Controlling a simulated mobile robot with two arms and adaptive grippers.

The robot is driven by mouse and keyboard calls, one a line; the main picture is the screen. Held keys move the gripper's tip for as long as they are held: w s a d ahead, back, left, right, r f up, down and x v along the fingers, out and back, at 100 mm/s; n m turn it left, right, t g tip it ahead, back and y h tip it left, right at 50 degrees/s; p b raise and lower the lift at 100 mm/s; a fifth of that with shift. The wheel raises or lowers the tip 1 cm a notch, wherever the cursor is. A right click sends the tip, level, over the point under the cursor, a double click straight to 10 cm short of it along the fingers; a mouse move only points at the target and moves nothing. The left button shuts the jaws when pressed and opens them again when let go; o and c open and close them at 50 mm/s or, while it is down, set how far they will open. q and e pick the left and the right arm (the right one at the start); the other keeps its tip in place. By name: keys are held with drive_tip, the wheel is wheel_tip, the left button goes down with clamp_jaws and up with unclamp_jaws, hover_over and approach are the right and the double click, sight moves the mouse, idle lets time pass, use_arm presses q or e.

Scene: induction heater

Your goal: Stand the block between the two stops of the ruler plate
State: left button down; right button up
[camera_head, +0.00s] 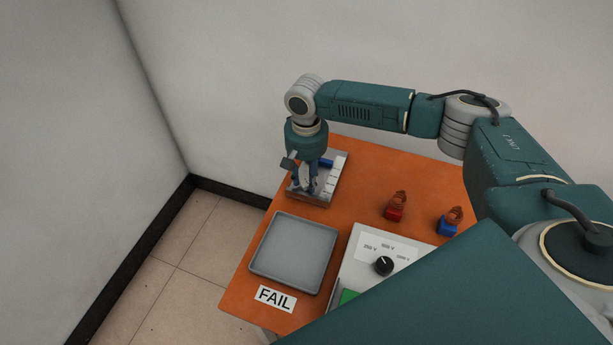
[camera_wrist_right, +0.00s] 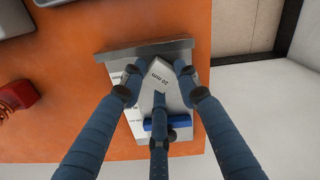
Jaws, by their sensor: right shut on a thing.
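The ruler plate (camera_head: 333,184) lies at the far left part of the orange table, with a pale scale along it. In the right wrist view, its grey metal stop (camera_wrist_right: 120,52) is at one end and a blue stop (camera_wrist_right: 180,123) towards the other. My right gripper (camera_head: 308,189) points down over the plate; its fingers (camera_wrist_right: 158,78) are shut on a pale block (camera_wrist_right: 162,72) marked "20 mm". The block is between the two stops in that view, turned askew to the scale. Fingers hide part of it, and I cannot tell whether it touches the plate. My left gripper is not in view.
An empty grey tray (camera_head: 293,252) stands in front of the plate, near a FAIL label (camera_head: 275,298). A panel with a black dial (camera_head: 384,265), a red part (camera_head: 394,212) and a blue part (camera_head: 447,225) are to the right. A wall stands behind the table.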

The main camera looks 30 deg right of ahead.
drive_tip(key=shift+f, duration=0.25)
drive_tip(key=o, duration=1.3)
drive_tip(key=shift+f, duration=0.15)
drive_tip(key=shift+c, duration=0.2)
wheel_tip(320, 180, up, 12)
